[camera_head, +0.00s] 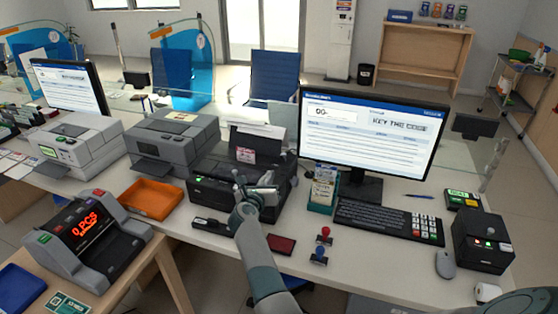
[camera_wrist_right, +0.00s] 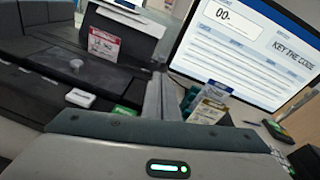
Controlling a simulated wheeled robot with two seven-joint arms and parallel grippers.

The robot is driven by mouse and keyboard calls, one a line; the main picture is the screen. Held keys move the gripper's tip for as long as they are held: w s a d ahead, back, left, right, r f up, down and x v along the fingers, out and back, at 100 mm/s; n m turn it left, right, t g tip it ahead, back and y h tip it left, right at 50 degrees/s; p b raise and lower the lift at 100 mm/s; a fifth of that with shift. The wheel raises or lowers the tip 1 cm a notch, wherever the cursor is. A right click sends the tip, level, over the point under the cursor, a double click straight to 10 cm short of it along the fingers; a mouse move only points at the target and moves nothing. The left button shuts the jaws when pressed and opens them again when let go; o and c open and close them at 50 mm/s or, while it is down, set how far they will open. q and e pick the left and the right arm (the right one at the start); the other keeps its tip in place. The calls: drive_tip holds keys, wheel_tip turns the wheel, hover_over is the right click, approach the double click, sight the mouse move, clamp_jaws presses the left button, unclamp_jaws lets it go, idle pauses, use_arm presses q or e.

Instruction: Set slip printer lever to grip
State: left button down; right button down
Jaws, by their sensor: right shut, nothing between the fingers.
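The slip printer (camera_head: 222,190) is the dark machine in the middle of the counter, with a pale slip and a red-and-white label standing at its back. My right gripper (camera_head: 268,180) is shut and empty, over the right front part of the printer. In the right wrist view its fingers (camera_wrist_right: 160,98) stand together beside the printer's dark body (camera_wrist_right: 40,52). A small grey knob (camera_wrist_right: 76,64) and a white block (camera_wrist_right: 80,98) show on the printer there. I cannot tell which part is the lever or how it is set. My left gripper is not in view.
Right of the printer stand a leaflet holder (camera_head: 322,190), a monitor (camera_head: 372,135) and a keyboard (camera_head: 388,221). A grey printer (camera_head: 172,140) and an orange tray (camera_head: 151,199) are to the left. Two stamps (camera_head: 322,246) and a dark red pad (camera_head: 281,245) lie in front.

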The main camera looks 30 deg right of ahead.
drive_tip(key=shift+w+m+g, duration=0.25)
drive_tip(key=shift+m+g, duration=0.15)
drive_tip(key=shift+m, duration=0.5)
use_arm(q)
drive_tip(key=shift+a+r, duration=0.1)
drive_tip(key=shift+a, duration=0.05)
use_arm(e)
drive_tip(key=shift+w+a+f+m+g+y, duration=0.15)
drive_tip(key=shift+f+m+g+y, duration=0.2)
drive_tip(key=shift+m+g, duration=0.4)
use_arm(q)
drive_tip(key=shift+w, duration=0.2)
use_arm(e)
drive_tip(key=shift+d, duration=0.2)
